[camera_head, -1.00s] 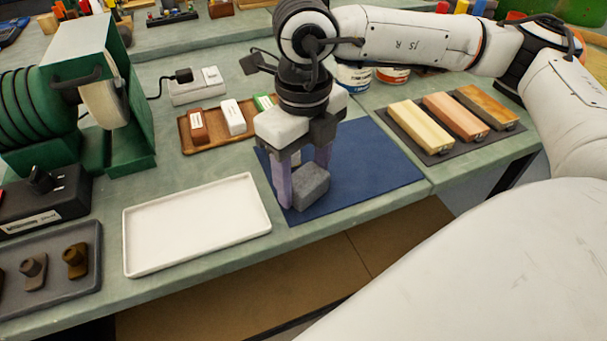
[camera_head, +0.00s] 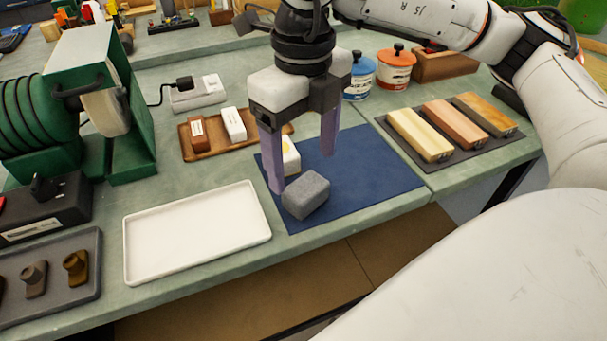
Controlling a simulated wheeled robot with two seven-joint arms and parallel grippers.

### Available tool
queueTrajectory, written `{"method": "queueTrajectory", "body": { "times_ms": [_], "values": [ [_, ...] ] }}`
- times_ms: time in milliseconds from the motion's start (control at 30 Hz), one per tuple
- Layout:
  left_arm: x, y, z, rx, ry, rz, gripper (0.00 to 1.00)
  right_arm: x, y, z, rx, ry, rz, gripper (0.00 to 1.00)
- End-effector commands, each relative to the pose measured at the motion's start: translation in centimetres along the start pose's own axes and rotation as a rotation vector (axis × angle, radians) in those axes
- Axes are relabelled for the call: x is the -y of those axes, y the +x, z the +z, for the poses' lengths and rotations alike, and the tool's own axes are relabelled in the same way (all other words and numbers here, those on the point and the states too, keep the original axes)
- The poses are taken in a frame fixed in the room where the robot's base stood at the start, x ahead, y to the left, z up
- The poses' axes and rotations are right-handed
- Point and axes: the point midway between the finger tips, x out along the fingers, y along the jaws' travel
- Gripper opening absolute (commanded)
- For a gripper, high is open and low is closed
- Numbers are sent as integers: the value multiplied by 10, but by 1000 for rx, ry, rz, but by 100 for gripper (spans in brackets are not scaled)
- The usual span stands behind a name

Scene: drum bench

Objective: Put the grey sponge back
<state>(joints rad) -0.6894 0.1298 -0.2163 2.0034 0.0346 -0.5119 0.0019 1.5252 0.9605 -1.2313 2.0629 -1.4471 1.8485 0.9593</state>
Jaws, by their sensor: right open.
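The grey sponge (camera_head: 306,195) is a small rough block that appears to rest on the blue mat (camera_head: 375,170), near the mat's left front part. My right gripper (camera_head: 302,172) is open, its two purple fingers pointing down just above and behind the sponge. The left finger's tip overlaps the sponge's left edge in the picture; I cannot tell whether they touch. The other finger is farther back, over the mat. A white and yellow block (camera_head: 291,158) shows between the fingers, behind the sponge. My left gripper is not in view.
An empty white tray (camera_head: 197,232) lies left of the mat. A wooden tray (camera_head: 207,151) with brown and white blocks is behind. A dark board (camera_head: 437,155) with wooden blocks lies right. A grey tray (camera_head: 88,290) with small knobs is at front left. Two lidded tubs stand behind the mat.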

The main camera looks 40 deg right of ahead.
Motion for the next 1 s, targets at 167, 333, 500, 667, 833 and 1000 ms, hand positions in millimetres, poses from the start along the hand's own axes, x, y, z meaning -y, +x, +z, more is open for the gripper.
{"method": "queueTrajectory", "body": {
  "times_ms": [167,333,500,667,833,1000],
  "values": [
    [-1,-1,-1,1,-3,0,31,0,-35,0,2,-1,1,74],
    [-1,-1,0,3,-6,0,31,0,-51,0,0,0,0,74],
    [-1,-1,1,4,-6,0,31,0,-55,0,0,0,0,74],
    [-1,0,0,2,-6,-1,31,0,-55,0,0,0,0,74],
    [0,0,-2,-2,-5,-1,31,0,-55,0,0,0,0,74],
    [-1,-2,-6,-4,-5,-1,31,0,-59,0,0,0,0,74]
  ]
}}
